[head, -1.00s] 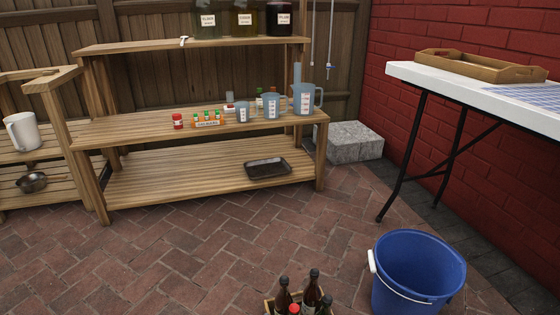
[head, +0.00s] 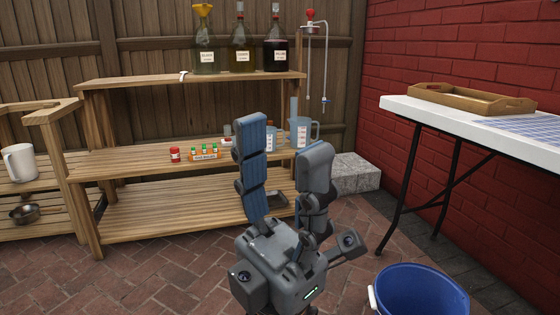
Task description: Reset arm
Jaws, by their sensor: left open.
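My left gripper (head: 286,165) rises from the bottom middle of the head view with its fingers pointing up. Clear measuring jugs (head: 302,132) on the middle board are partly hidden behind the fingers. My right gripper does not show.
A blue bucket (head: 422,296) stands at the lower right. A white table (head: 450,119) with a wooden tray (head: 470,98) is at the right. Labelled jars (head: 242,50) stand on the top board. A white pitcher (head: 20,162) is at the left. Brick floor (head: 150,282) is clear at lower left.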

